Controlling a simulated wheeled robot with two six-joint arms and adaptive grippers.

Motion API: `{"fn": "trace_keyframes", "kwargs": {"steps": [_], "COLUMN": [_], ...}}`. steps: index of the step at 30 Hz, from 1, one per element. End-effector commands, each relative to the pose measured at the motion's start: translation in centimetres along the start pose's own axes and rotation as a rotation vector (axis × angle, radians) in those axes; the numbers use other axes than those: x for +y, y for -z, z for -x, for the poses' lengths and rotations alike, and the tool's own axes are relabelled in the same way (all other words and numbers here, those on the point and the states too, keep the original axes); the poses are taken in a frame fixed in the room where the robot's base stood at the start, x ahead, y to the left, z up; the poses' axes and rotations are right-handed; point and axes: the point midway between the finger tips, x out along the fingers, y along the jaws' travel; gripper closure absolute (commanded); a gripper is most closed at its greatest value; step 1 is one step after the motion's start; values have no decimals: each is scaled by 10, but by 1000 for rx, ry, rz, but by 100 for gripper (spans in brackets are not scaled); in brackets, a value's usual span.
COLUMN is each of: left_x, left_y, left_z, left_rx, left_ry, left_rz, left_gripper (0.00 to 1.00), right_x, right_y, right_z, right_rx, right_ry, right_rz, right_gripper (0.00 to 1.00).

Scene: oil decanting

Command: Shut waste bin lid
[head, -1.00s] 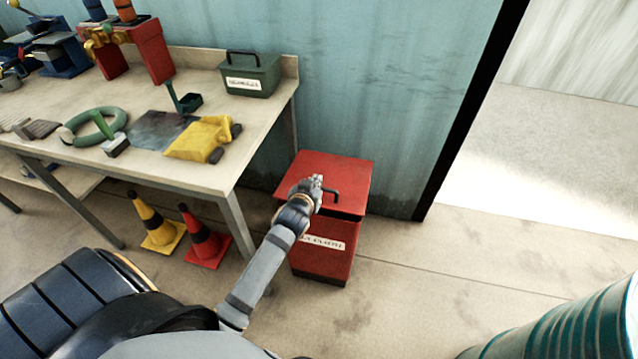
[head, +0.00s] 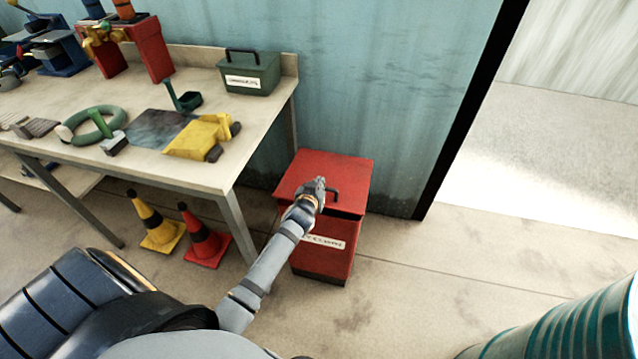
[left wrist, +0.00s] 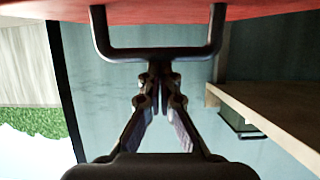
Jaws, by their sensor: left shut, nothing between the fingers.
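The red waste bin (head: 325,264) stands on the floor at the right end of the workbench, with a white label on its front. Its red lid (head: 345,168) lies down over the top, with a black handle (head: 335,193) near its front edge. Whether the lid sits fully flush is hard to tell. My left gripper (head: 319,182) is shut and empty over the lid's front part, beside the handle. In the left wrist view, the shut fingertips (left wrist: 160,78) are close to the handle bar (left wrist: 160,54); contact is unclear. The lid (left wrist: 160,10) fills that view's top edge.
The workbench (head: 190,183) is left of the bin, carrying a green box (head: 250,76) and yellow gloves (head: 200,138). Two traffic cones (head: 205,238) stand below it. A teal drum (head: 575,325) is at the lower right. The floor right of the bin is clear.

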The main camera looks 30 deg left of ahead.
Motion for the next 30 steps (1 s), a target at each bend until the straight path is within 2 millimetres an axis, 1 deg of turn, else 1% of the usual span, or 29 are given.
{"fn": "trace_keyframes", "kwargs": {"steps": [2,4,9,12,21,23,26,29,30], "left_x": [0,0,0,-1,-1,-1,-1,0,0], "left_y": [-2,-10,-42,-54,-59,-58,-46,-21,-9], "left_z": [0,-1,-6,-7,-5,-5,-4,-5,-5], "left_rx": [-1,-1,-2,-1,-14,-16,-12,-2,4], "left_ry": [0,0,1,1,4,4,3,-1,-3], "left_rz": [0,0,0,-1,1,1,0,0,-1], "left_gripper": [100,100,100,100,100,100,100,100,100], "right_x": [0,-1,-2,-3,-3,-2,-2,0,0], "right_y": [0,-1,-3,-3,-3,-3,-2,-1,-1], "right_z": [-2,-6,-27,-35,-32,-31,-22,-6,2], "right_rx": [0,0,0,0,0,0,0,-1,-1], "right_ry": [0,0,0,0,0,0,0,0,0], "right_rz": [0,0,0,0,0,0,0,0,0], "right_gripper": [64,64,64,64,64,64,64,64,64]}}
